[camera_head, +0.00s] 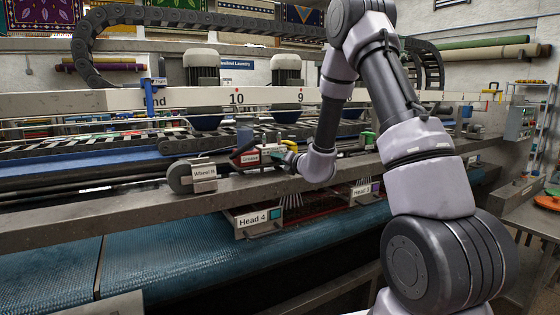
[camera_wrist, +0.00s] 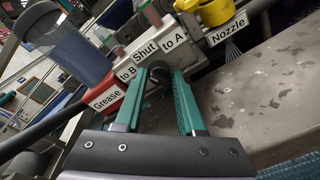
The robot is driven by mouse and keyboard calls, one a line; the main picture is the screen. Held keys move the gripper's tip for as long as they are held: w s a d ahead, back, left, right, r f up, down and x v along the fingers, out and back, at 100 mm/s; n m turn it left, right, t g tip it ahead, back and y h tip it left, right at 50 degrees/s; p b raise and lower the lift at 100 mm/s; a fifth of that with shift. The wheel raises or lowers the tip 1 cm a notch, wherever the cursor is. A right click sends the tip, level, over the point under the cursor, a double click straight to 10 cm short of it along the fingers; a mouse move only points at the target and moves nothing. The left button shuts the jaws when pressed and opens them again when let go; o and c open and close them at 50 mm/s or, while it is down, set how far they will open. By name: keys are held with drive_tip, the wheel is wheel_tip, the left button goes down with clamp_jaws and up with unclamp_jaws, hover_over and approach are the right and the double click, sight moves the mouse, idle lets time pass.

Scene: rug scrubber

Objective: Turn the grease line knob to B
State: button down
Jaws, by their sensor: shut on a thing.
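The grease line knob (camera_wrist: 158,70) is a small dark piece between my fingertips in the wrist view, mostly hidden by them. My gripper (camera_wrist: 160,76) has teal fingers closed in on it. Labels fan around it: "to B" (camera_wrist: 126,73) on the left, "Shut" (camera_wrist: 145,50) in the middle and "to A" (camera_wrist: 174,39) on the right. I cannot tell which label the knob points to. In the head view my gripper (camera_head: 289,158) is small, right of the grease label (camera_head: 249,158).
A yellow part (camera_wrist: 202,8) and a "Nozzle" label (camera_wrist: 228,33) lie close on the right in the wrist view. A grey metal beam (camera_head: 110,208) runs below the knob. The wheel B unit (camera_head: 184,176) and the Head 4 box (camera_head: 254,220) are near.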

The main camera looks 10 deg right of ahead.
drive_tip(key=n, duration=0.3)
drive_tip(key=shift+a, duration=0.15)
drive_tip(key=shift+n+t+h, duration=0.3)
drive_tip(key=shift+n+h, duration=0.2)
drive_tip(key=shift+n, duration=1.2)
drive_tip(key=c, duration=0.6)
unclamp_jaws()
drive_tip(key=shift+s+a, duration=0.1)
drive_tip(key=shift+o, duration=0.2)
drive_tip(key=v, duration=1)
drive_tip(key=shift+s, duration=0.4)
